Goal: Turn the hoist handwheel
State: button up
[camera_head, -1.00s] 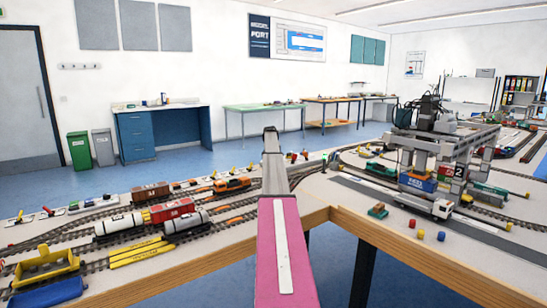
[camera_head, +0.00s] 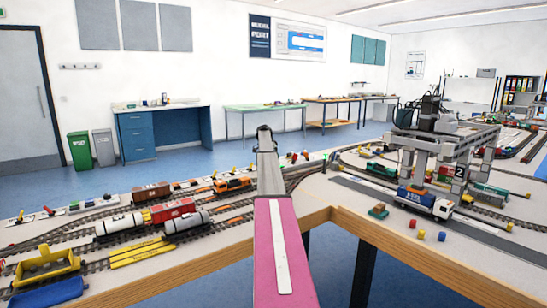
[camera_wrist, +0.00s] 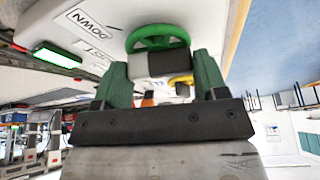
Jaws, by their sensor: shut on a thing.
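The green handwheel (camera_wrist: 157,37) shows in the wrist view, on a pale panel with the words "DOWN" and a partly cut-off label. The gantry crane (camera_head: 440,140) stands at the right. A blue container (camera_head: 415,197) sits low beneath it, at the bed of a white-cabbed truck (camera_head: 442,208).
A lit green bar (camera_wrist: 57,55) lies on the panel, left of the wheel. Model trains (camera_head: 172,210) and a yellow frame (camera_head: 45,264) stand on the left table. Small coloured blocks (camera_head: 421,234) lie before the truck. The wooden table edge (camera_head: 400,250) runs across the front.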

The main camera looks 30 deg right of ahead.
jog(key=shift+m, duration=0.6)
jog(key=o, duration=0.9)
jog(key=shift+o, duration=0.2)
jog(key=v, duration=1)
jog(key=shift+w+r, duration=0.25)
jog(key=shift+r, duration=0.15)
jog(key=shift+s+a, duration=0.1)
